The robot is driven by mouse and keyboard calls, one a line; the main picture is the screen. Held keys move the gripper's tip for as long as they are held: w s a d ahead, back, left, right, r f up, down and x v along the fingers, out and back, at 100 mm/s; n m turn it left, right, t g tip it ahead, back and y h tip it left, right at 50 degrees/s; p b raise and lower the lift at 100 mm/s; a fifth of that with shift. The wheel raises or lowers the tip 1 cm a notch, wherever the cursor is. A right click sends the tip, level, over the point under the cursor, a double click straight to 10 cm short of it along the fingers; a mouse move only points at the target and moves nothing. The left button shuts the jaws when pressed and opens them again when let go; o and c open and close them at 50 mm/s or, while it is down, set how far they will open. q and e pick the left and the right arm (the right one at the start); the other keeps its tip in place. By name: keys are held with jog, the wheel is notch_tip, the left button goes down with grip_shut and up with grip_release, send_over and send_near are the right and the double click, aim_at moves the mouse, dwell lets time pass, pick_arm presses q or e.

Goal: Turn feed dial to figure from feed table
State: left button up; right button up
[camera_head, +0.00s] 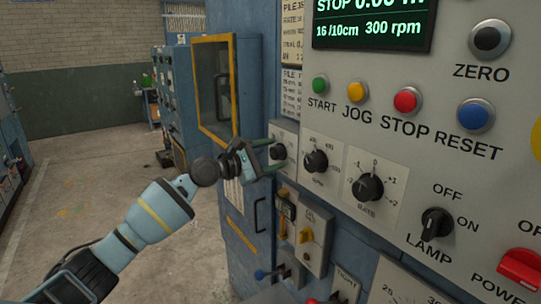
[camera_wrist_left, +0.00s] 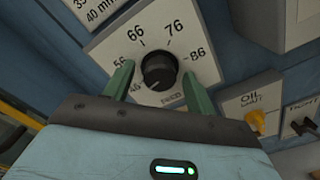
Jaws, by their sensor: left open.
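The feed dial (camera_wrist_left: 158,68) is a round black knob on a pale plate, with figures including 56, 66, 76 and 86 around it. A pale mark on the knob's lower left seems to face the low end of the scale. It also shows in the head view (camera_head: 278,152). My left gripper (camera_wrist_left: 157,76) is open, with one green finger on each side of the dial; contact cannot be told. It reaches the panel in the head view (camera_head: 272,157). Printed placards (camera_head: 291,92) hang above the dial, their text cut off or small. My right gripper is not in view.
An rpm dial (camera_head: 316,161) and a rate dial (camera_head: 369,188) sit right of the feed dial. A lamp switch (camera_head: 436,222) and coloured push buttons (camera_head: 405,99) are farther right. Small oil controls (camera_head: 305,236) lie below. The display (camera_head: 372,22) reads 16/10cm, 300 rpm. Open floor lies left.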

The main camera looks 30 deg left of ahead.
pick_arm(q)
jog(key=shift+c, duration=0.2)
jog(key=c, duration=1)
jog(key=shift+o, duration=0.2)
